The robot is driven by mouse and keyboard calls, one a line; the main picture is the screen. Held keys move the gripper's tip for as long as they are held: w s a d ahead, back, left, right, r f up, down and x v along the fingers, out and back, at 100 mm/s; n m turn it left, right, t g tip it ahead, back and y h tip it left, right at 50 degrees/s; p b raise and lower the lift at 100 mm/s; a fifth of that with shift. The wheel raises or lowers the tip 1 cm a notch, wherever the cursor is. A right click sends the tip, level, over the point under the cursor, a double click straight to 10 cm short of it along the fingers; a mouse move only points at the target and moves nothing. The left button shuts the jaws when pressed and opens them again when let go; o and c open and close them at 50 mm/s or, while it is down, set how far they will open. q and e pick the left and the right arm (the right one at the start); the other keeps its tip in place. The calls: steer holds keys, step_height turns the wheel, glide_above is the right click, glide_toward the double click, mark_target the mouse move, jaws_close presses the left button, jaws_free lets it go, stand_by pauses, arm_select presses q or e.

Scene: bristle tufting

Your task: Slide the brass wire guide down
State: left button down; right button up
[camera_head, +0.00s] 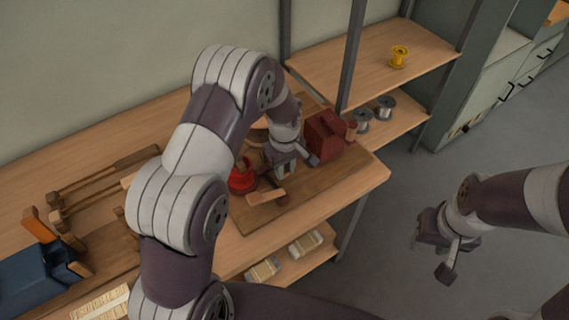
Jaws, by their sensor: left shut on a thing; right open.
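My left gripper (285,172) is low over the brown work board (330,185), between a red spool-like part (242,176) and a dark red box (323,134). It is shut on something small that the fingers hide. I cannot make out the brass wire guide for certain; my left arm and gripper cover part of this spot. A pale wooden piece (266,197) lies just below the gripper in the picture. My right gripper (432,257) is open and empty, out over the floor to the right of the bench.
A shelf at the back right bears a yellow spool (398,57), with grey wire spools (385,106) on the level below. Packs (305,243) lie on a lower shelf.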

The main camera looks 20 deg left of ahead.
arm_select(q)
steer(key=shift+f, duration=0.45)
steer(key=shift+s, duration=0.1)
steer(key=c, duration=1.2)
jaws_free()
steer(key=shift+o, duration=1.4)
steer(key=shift+r, duration=0.1)
step_height(320, 180, up, 12)
steer(key=shift+r, duration=0.25)
